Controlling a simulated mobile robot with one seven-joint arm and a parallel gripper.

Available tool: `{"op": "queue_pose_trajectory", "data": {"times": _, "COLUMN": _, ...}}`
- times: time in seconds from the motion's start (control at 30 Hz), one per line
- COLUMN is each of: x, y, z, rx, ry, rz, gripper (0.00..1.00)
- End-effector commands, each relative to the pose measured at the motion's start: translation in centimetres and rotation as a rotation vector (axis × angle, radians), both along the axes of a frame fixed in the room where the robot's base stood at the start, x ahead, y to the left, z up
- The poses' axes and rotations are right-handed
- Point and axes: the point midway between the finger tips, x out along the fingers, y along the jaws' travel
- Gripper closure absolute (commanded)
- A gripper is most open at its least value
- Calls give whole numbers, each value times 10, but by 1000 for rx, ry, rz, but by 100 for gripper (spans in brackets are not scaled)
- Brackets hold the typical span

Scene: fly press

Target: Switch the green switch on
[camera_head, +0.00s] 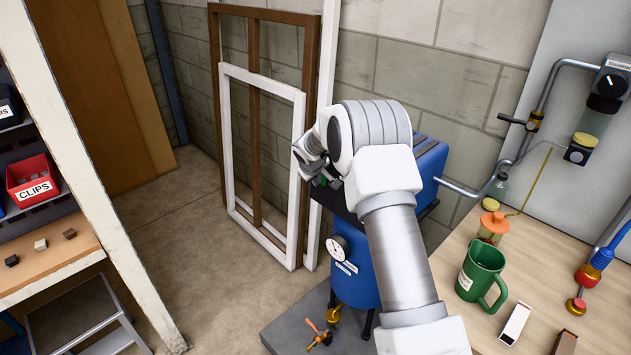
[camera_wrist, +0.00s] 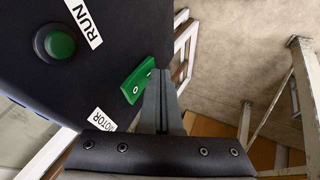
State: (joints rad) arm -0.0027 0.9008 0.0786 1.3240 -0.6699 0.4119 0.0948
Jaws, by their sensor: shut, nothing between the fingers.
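In the wrist view, the green switch (camera_wrist: 139,82) is a rectangular rocker with white round marks, on a dark panel (camera_wrist: 95,75) near a "MOTOR" label (camera_wrist: 102,119). A round green button (camera_wrist: 58,43) with a "RUN" label (camera_wrist: 84,22) sits on the same panel. My gripper (camera_wrist: 167,78) is shut and empty. Its fingertips are right beside the switch's right edge; I cannot tell whether they touch it. In the head view, my wrist and gripper are over the blue machine (camera_head: 354,272) and hide most of the panel.
A blue tank (camera_head: 430,172) with a pipe is behind my arm. A workbench at right holds a green mug (camera_head: 482,272) and glass vessels. White and brown frames (camera_head: 262,170) lean on the wall. A step stool (camera_head: 80,320) and shelves with a red bin (camera_head: 32,180) are at left.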

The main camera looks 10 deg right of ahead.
Motion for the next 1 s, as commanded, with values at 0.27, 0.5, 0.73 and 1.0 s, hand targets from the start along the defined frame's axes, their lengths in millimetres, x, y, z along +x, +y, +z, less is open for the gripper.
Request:
{"op": "queue_pose_trajectory", "data": {"times": 0.27, "x": 1, "y": -3, "z": -2, "rx": -3, "ry": -1, "rz": 0, "gripper": 100}}
{"op": "queue_pose_trajectory", "data": {"times": 0.5, "x": 2, "y": -3, "z": 6, "rx": -2, "ry": -2, "rz": -1, "gripper": 100}}
{"op": "queue_pose_trajectory", "data": {"times": 0.73, "x": 2, "y": -3, "z": 15, "rx": -2, "ry": -2, "rz": 0, "gripper": 100}}
{"op": "queue_pose_trajectory", "data": {"times": 1.0, "x": 2, "y": -3, "z": 15, "rx": -3, "ry": -3, "rz": 0, "gripper": 100}}
